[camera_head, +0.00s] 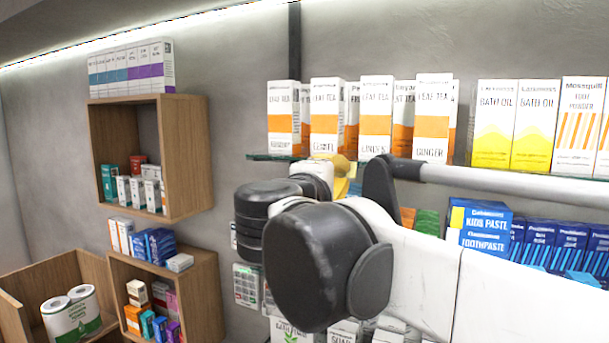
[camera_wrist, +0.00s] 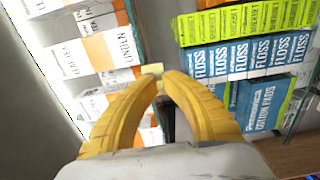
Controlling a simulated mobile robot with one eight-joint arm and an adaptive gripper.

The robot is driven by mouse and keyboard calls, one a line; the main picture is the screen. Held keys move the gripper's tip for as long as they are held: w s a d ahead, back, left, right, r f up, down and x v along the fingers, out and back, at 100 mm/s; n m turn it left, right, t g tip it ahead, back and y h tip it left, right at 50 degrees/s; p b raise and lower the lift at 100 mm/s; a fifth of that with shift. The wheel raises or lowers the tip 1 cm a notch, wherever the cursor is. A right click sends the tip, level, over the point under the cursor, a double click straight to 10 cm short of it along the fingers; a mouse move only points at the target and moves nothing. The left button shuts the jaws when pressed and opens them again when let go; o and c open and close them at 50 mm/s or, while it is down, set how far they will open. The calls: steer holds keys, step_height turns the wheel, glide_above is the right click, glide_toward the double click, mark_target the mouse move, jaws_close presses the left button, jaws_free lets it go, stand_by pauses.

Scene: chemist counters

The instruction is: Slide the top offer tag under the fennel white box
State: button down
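The fennel white box (camera_head: 324,115) stands upright on the glass shelf (camera_head: 285,156) in the head view, second from left among white-and-orange leaf tea boxes. My gripper (camera_wrist: 163,78) has its yellow fingertips drawn close together in the wrist view. A small pale yellow piece, seemingly the top offer tag (camera_wrist: 152,69), sits at the fingertips, apparently pinched. In the head view my gripper (camera_head: 343,166) is just below the shelf's front edge, beneath the fennel box and its right neighbour, mostly hidden by my arm. Whether the tag touches the box cannot be told.
Other tea boxes (camera_head: 376,115) stand close beside the fennel box, with yellow bath oil boxes (camera_head: 494,125) to the right. Floss boxes (camera_wrist: 248,57) are on the right in the wrist view. Wooden cubbies (camera_head: 187,160) hang at left.

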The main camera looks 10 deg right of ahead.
steer(key=w+a, duration=0.1)
steer(key=a, duration=0.1)
steer(key=w+a+b, duration=0.1)
steer(key=w+a, duration=0.1)
steer(key=c, duration=1.5)
jaws_free()
steer(key=v, duration=1.2)
